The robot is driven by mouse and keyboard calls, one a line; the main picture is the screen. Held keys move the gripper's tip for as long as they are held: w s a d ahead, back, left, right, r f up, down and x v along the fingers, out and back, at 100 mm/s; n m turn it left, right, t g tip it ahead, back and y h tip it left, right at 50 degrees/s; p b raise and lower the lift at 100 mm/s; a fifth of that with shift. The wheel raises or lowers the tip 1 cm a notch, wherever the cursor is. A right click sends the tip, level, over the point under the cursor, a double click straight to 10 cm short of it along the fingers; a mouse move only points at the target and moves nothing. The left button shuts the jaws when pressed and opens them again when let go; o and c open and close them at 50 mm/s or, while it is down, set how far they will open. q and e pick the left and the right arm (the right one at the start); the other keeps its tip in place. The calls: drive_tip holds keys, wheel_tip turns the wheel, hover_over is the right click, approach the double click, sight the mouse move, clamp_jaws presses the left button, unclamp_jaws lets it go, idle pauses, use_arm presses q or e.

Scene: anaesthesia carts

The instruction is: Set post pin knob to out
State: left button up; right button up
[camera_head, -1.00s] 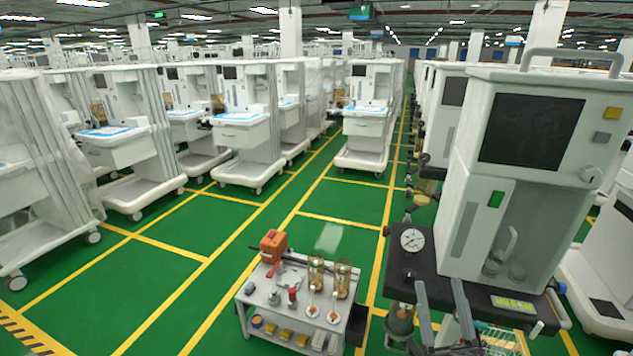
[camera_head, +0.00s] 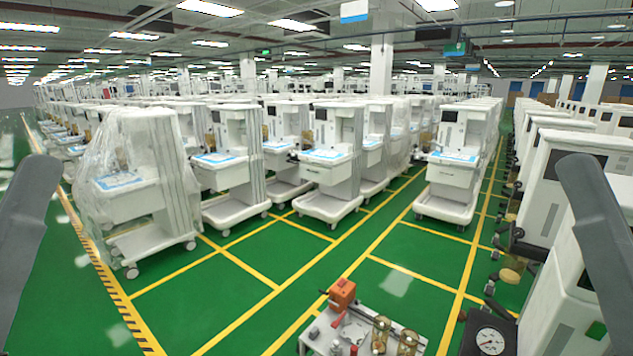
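No knob that I can make out as the post pin knob shows. An anaesthesia cart (camera_head: 545,290) stands at the lower right, cut off by the frame and partly covered by my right arm. A round white-faced dial gauge (camera_head: 489,341) sits beside it at the bottom edge. Grey links of my two arms rise at the left and right edges. Neither gripper's fingers can be seen.
A small work table (camera_head: 312,342) with an orange box (camera_head: 342,294) and glass canisters stands at the bottom middle. Rows of white carts (camera_head: 330,165) fill the back. A plastic-wrapped cart (camera_head: 140,190) stands left. Green floor (camera_head: 240,305) lies open between.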

wheel_tip(320, 180, up, 29)
drive_tip(key=p, duration=2.6)
drive_tip(key=shift+r, duration=0.15)
